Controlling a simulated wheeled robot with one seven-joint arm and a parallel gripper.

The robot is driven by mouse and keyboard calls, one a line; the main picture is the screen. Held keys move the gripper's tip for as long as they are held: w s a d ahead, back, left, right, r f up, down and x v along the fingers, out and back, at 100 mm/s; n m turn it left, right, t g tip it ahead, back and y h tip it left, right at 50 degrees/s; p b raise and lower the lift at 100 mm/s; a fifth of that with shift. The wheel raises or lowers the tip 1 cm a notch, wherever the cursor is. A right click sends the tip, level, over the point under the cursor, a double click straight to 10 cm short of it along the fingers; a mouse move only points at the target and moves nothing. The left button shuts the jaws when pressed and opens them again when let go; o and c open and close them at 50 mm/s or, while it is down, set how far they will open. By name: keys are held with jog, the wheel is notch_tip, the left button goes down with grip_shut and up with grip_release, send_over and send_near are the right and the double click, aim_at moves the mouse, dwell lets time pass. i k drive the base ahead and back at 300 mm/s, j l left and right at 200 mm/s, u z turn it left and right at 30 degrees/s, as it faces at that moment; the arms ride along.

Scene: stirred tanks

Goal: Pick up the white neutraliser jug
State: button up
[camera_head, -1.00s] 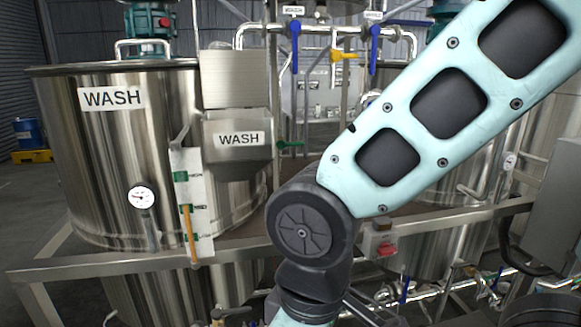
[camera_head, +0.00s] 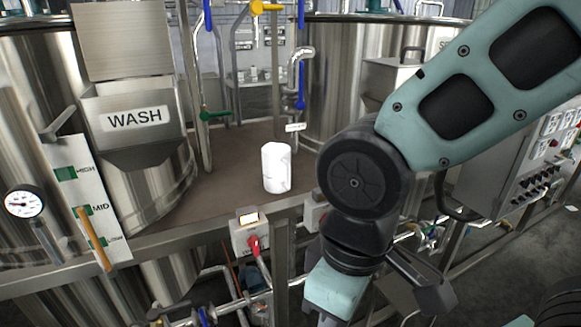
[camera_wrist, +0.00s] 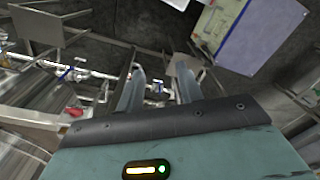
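The white jug (camera_head: 276,167) stands upright on the brown deck (camera_head: 228,196) between the two steel tanks in the head view. Its outline is plain and any handle is hard to make out. My gripper (camera_wrist: 157,76) shows in the wrist view with its two fingers apart and nothing between them. In the head view my arm bends down to the right of the jug, in front of the deck's edge, and the fingers cannot be made out clearly there. I cannot make out the jug in the wrist view.
The WASH tank and its hopper (camera_head: 134,118) stand left of the jug. Pipes with blue-handled valves (camera_head: 301,86) rise behind it. A box with a red switch (camera_head: 250,236) is on the deck's front rail. A control panel (camera_head: 540,165) stands at right.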

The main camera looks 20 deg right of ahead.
aim_at(276, 157)
jog(key=i+l+u, duration=0.1)
jog(key=l+u, duration=0.15)
jog(key=u, duration=0.15)
jog(key=l+u, duration=0.35)
jog(key=i+j, duration=0.05)
